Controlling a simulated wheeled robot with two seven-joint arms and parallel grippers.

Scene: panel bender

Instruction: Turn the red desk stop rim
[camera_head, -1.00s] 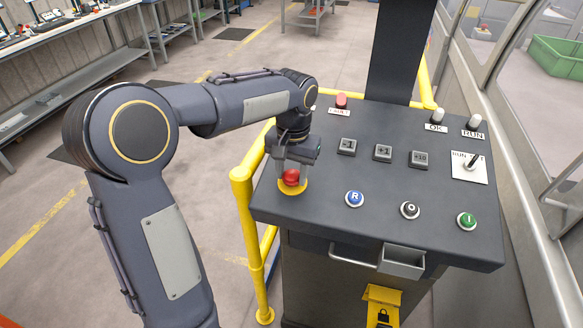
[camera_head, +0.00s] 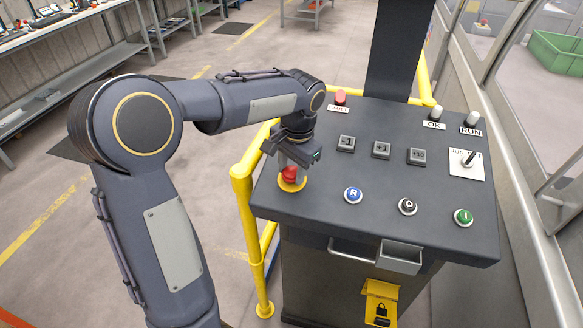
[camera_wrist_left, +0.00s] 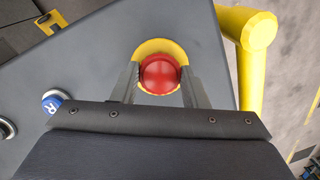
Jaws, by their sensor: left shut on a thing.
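The red stop button (camera_head: 289,174) stands on its yellow base ring (camera_head: 292,186) at the near left corner of the dark desk top (camera_head: 330,205). My left gripper (camera_head: 291,165) comes down over it from above. In the left wrist view the red rim (camera_wrist_left: 160,74) sits between the two fingers of my left gripper (camera_wrist_left: 160,84), one finger on each side, shut on it. The yellow ring (camera_wrist_left: 150,48) shows around it. My right gripper is not in view.
Blue R (camera_head: 353,195), black O (camera_head: 407,206) and green I (camera_head: 463,217) buttons line the desk's front, with grey keys behind. A yellow rail (camera_head: 243,185) stands close at the desk's left side. A dark post (camera_head: 398,50) rises at the back.

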